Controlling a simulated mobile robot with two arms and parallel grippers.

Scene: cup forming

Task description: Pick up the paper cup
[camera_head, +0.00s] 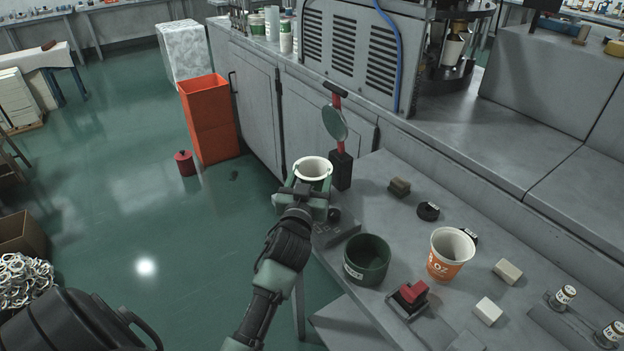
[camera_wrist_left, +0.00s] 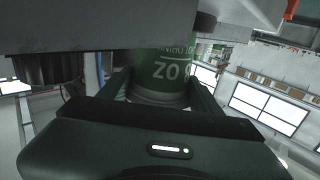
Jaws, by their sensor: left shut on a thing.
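A paper cup (camera_head: 313,168) with a white rim shows at the near-left edge of the table in the head view, beside a black stand. In the left wrist view the cup (camera_wrist_left: 168,68) is green with pale lettering. My left gripper (camera_head: 306,191) is shut on it, one finger on each side. The hand hides the lower part of the cup in the head view, so I cannot tell whether its base touches anything. An orange and white paper cup (camera_head: 449,255) stands upright on the table. My right gripper is not in view.
On the table are a dark green cup-like container (camera_head: 367,259), a red-topped button box (camera_head: 410,296), pale blocks (camera_head: 488,311) and a black round piece (camera_head: 428,211). The black stand (camera_head: 341,170) holds a round disc. A grey machine (camera_head: 350,50) rises behind.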

